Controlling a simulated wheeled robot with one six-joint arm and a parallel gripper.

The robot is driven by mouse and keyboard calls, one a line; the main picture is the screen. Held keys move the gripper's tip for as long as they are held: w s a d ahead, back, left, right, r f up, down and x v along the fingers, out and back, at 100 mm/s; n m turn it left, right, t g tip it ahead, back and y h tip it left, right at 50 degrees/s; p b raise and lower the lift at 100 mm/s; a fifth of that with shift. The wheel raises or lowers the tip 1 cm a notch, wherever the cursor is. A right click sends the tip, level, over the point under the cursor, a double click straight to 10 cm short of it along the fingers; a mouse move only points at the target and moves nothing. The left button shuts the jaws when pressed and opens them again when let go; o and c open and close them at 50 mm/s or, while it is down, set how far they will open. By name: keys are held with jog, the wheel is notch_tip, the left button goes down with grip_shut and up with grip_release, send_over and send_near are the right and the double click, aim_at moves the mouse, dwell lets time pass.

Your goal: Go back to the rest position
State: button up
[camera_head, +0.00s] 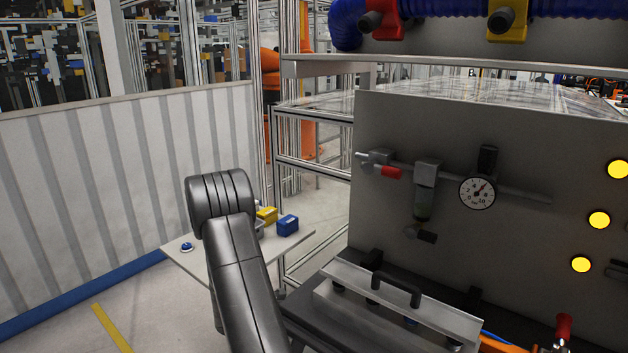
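My dark grey arm (240,270) rises from the bottom of the view to a rounded joint at its top, left of the drive unit. My gripper is not visible in this view. The drive unit's grey panel (320,225) has no gripper touching it that I can see. A silver cover with a black handle (397,290) sits low in front of the panel. A round pressure gauge (477,192) and a valve with a red part (390,172) are on the panel.
A small table (185,262) behind my arm holds a blue box (288,225), a yellow box (267,214) and a blue button (186,246). A white ribbed wall (110,180) stands at the left. Floor shows at the lower left.

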jog(key=shift+x, duration=1.75)
jog(key=shift+r, duration=0.1)
